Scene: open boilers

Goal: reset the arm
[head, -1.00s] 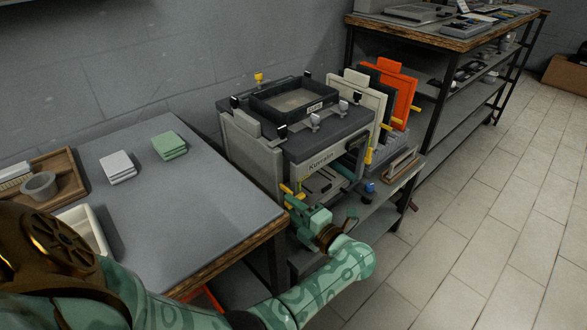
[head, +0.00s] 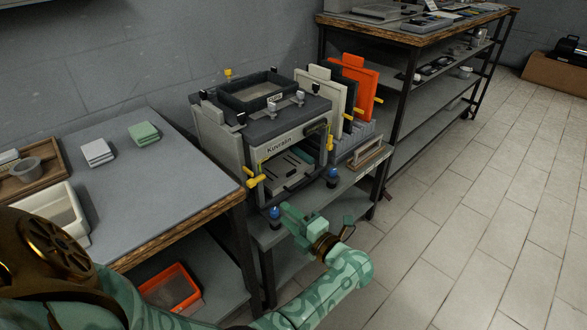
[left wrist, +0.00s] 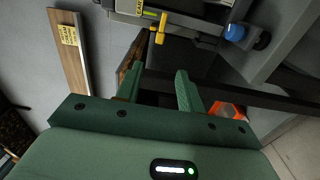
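My left gripper (head: 293,221) is in front of the grey boiler-like machine (head: 288,138), just below and right of its open front, and looks clear of it. In the left wrist view, my left gripper (left wrist: 160,78) has its two green fingers apart, with nothing between them. The machine's front opening shows a green-and-grey piece (head: 287,166) inside. A yellow handle (head: 256,178) is at the left of the opening. My right gripper is not in view.
The machine stands on a lower grey bench (head: 262,238) with blue knobs (head: 333,175) near its front. A grey table (head: 175,195) is on the left, with an orange crate (head: 170,288) below it. White and orange panels (head: 355,85) stand behind. The tiled floor at right is clear.

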